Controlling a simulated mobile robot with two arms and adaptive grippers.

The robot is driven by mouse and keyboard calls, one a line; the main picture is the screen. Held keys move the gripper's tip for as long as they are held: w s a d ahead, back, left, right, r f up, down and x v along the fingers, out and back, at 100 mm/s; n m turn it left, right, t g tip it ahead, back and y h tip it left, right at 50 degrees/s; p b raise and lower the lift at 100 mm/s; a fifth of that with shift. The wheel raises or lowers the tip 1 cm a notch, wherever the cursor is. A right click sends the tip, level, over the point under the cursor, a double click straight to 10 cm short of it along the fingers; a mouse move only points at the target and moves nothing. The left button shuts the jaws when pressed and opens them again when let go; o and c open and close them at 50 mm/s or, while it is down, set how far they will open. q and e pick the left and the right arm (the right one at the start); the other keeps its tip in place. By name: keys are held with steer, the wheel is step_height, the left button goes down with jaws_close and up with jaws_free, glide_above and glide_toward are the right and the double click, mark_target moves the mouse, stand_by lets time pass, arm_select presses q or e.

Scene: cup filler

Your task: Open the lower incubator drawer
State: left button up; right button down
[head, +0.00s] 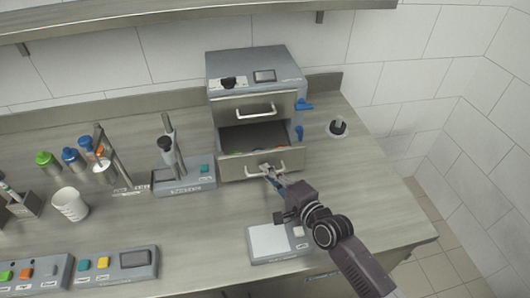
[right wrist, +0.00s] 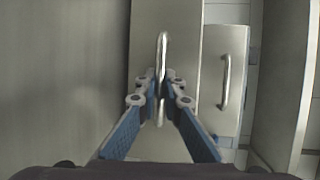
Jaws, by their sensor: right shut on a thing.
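The incubator (head: 255,65) is a grey box at the back of the counter with two drawers. Its upper drawer (head: 233,107) is shut, with a bar handle. Its lower drawer (head: 235,164) stands pulled out, with its dark inside showing behind the front panel. My right gripper (head: 271,174) is shut on the lower drawer's handle (head: 284,163). In the right wrist view the blue-sided fingers (right wrist: 160,92) close around this bright handle (right wrist: 162,50). The upper drawer's handle (right wrist: 226,82) shows to the right there. My left gripper is in neither view.
A labelled device (head: 187,184) with a stand is left of the drawer. A scale-like device (head: 270,242) lies in front, beneath my right arm. A white cup (head: 70,205) and coloured-lid bottles (head: 73,158) stand at left. A small round black-and-white item (head: 337,127) sits at right.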

steer(key=shift+s+d+r, duration=0.1)
steer(key=shift+s+r, duration=0.2)
steer(key=shift+s, duration=0.25)
steer(key=shift+w+f, duration=0.1)
steer(key=shift+f, duration=0.25)
steer(key=c, duration=2.3)
jaws_free()
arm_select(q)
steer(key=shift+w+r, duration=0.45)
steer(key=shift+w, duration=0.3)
arm_select(e)
steer(key=v, duration=1.2)
steer(key=shift+f, duration=0.1)
